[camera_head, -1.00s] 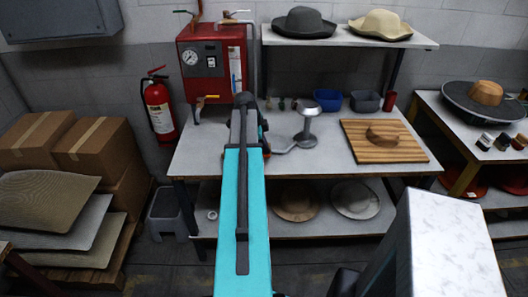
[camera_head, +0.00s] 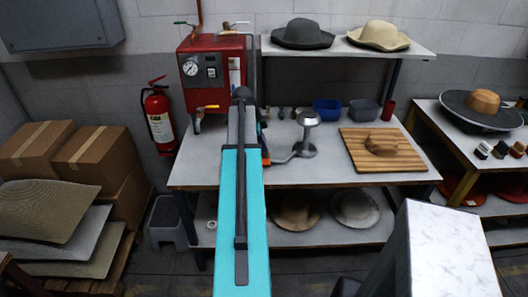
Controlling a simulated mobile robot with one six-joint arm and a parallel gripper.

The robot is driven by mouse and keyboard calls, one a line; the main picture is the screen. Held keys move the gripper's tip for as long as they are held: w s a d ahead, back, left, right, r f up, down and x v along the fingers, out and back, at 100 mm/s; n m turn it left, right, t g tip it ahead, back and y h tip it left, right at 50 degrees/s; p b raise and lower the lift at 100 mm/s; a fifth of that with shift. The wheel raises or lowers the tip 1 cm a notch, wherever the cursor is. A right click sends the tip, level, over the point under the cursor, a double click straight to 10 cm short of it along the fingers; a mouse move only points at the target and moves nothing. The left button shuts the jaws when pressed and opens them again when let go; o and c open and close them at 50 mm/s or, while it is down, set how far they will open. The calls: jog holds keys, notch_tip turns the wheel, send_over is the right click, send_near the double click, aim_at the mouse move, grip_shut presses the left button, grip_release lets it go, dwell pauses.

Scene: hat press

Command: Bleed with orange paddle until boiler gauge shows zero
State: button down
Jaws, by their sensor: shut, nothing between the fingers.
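The red boiler (camera_head: 203,88) stands at the back left of the bench. Its round white gauge (camera_head: 190,68) is on the upper left of the front, but the needle is too small to read. A small orange paddle (camera_head: 209,107) shows low on the boiler's front, left of my arm. My turquoise arm reaches up the middle of the picture toward the boiler's lower right.
The bench (camera_head: 330,172) carries a grey metal stand (camera_head: 307,135), a striped wooden board (camera_head: 385,152), small bins and a red can. Hats (camera_head: 303,34) sit on the shelf above. A fire extinguisher (camera_head: 160,120) and boxes (camera_head: 90,155) are at the left.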

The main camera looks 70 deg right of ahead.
jog(key=d+b+v, duration=0.1)
jog(key=b+v, duration=0.1)
jog(key=v, duration=0.6)
jog(key=shift+w, duration=0.25)
jog(key=shift+w, duration=0.1)
dwell(0.3)
